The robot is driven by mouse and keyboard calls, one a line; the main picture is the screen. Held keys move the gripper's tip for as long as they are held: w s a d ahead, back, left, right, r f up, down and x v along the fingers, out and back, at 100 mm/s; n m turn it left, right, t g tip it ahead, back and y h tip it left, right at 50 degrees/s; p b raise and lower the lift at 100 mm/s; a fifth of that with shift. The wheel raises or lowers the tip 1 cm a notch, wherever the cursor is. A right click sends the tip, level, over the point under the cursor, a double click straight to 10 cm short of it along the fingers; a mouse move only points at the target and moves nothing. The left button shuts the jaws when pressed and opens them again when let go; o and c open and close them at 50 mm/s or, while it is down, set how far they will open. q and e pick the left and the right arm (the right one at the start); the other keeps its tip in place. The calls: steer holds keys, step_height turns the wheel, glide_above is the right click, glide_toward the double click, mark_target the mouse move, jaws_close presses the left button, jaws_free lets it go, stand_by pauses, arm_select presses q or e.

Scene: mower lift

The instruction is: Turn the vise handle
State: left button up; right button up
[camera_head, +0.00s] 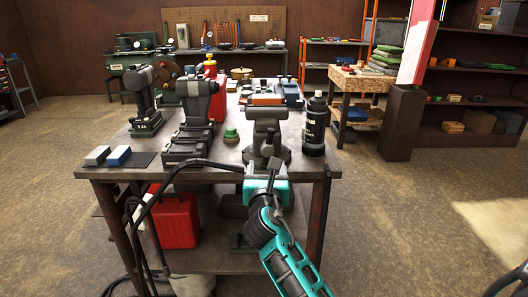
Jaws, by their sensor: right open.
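A grey bench vise (267,128) stands at the front right of the metal workbench (225,150). An orange-red block shows at the top of its jaws. My right gripper (262,174) is at the front of the vise, just below its body, at the bench's front edge. It is open, and its dark fingers overlap the vise's lower front in the picture. The vise handle is hard to tell apart from the fingers there, and I cannot tell whether they touch it. My left gripper is not in view.
A black bottle (315,125) stands close to the right of the vise. A green-topped item (231,135) and dark machines (195,115) stand to the left. A red case (175,218) sits on the lower shelf. The floor right of the bench is clear.

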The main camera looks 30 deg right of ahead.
mark_target(267, 151)
steer(key=b+x, duration=0.1)
steer(key=x, duration=0.8)
steer(key=shift+w+d, duration=0.1)
steer(key=shift+w, duration=0.05)
steer(key=shift+x, duration=0.75)
steer(key=c, duration=1)
